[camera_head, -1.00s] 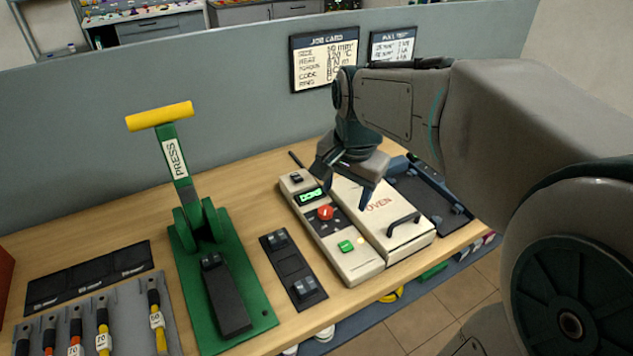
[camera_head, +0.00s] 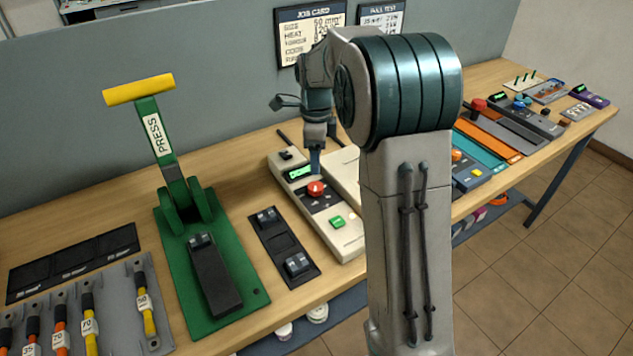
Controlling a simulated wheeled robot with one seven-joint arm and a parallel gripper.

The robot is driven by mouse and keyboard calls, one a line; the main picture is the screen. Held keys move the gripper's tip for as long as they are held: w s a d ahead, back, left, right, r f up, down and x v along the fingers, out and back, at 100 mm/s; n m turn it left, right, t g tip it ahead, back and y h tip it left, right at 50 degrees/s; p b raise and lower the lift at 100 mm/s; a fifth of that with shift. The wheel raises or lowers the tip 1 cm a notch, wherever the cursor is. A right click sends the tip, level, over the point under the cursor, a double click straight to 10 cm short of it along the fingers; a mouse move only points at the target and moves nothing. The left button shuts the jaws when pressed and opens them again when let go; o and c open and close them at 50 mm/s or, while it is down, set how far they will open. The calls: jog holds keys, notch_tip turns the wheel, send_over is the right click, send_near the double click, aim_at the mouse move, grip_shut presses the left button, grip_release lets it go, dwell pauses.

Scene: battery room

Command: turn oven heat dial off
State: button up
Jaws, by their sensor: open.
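The oven's control panel (camera_head: 336,238) is a long cream unit on the wooden bench, with a green display (camera_head: 298,173), a red dial (camera_head: 316,189) and a green button (camera_head: 337,222). My gripper (camera_head: 315,170) points down just above the red dial, at the display's right edge. It is seen edge-on, so the gap between its fingers is hard to see, and I cannot tell whether it touches the dial. The cream oven body (camera_head: 346,172) right of the panel is mostly hidden behind my arm.
A green press (camera_head: 215,260) with a yellow handle stands to the left. A black plate with crimp dies (camera_head: 283,246) lies between press and panel. A grey partition (camera_head: 220,100) with a job card (camera_head: 308,35) is behind. Coloured devices (camera_head: 490,140) line the bench at right.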

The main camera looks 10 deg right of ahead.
aim_at(316, 186)
notch_tip(316, 186, down, 9)
jog(key=shift+f, duration=0.1)
dwell(0.3)
jog(key=c, duration=1)
